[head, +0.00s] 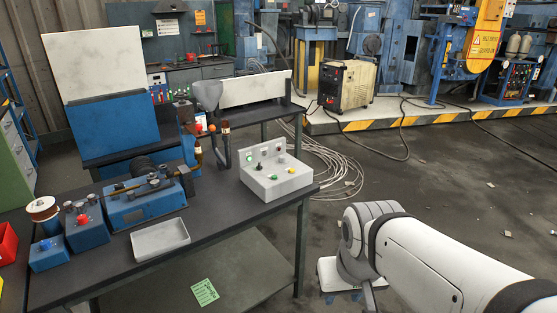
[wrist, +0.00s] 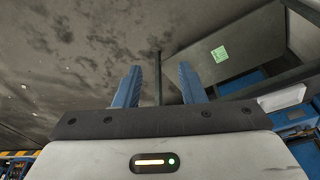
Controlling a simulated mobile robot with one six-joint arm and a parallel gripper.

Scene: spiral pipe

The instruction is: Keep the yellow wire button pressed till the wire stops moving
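A pale grey control box (head: 283,186) sits at the right end of the dark workbench. At the bench's left end stands a spool of copper-coloured wire (head: 42,208), beside a blue machine (head: 143,205). I cannot make out the wire's run or any motion. My gripper shows in the wrist view (wrist: 159,78) with two blue fingers spread apart and nothing between them. In the head view my arm is at the lower right, off the bench and well clear of the control box.
A shallow grey tray (head: 160,240) lies at the bench's front edge. A dark curved post (head: 224,150) stands just left of the control box. A green note (head: 205,292) lies on the lower shelf, also seen in the wrist view (wrist: 219,54). Open floor surrounds my arm.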

